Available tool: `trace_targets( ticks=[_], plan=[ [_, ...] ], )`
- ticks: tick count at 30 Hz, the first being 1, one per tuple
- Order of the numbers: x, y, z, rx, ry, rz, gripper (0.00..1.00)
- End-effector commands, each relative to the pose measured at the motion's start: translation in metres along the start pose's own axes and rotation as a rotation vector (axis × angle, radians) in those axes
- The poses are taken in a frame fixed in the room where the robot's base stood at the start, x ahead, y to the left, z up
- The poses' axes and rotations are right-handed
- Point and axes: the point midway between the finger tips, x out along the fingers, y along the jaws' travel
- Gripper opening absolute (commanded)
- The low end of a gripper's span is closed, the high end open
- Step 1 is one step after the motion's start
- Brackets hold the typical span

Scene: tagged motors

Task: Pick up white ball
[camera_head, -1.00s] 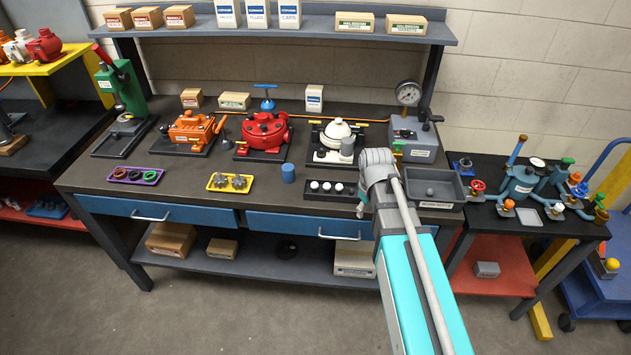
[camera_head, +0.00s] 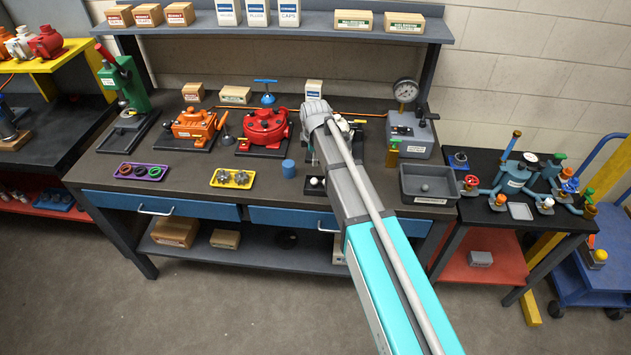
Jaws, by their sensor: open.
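One white ball (camera_head: 317,182) shows in a low black tray (camera_head: 312,192) near the front of the workbench. The rest of the tray is hidden behind my arm. My gripper (camera_head: 314,160) shows only as small grey parts below the rounded grey arm end, just behind and above the ball. It is open, with nothing seen in it. I cannot tell its exact height above the tray.
A blue cylinder (camera_head: 288,168) stands left of the tray, and a yellow tray (camera_head: 233,178) lies further left. A grey bin (camera_head: 428,184) is to the right. The red motor (camera_head: 264,130) stands behind. The white motor (camera_head: 345,122) is mostly hidden by my arm.

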Motion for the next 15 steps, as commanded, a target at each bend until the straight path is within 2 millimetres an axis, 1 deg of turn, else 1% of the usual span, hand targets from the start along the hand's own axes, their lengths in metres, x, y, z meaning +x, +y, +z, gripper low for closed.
trace_targets(
  ticks=[8,15],
  plan=[
    [0.003,-0.001,0.000,0.002,0.000,-0.001,0.56],
    [0.019,-0.001,-0.001,0.002,0.000,-0.001,0.56]
  ],
)
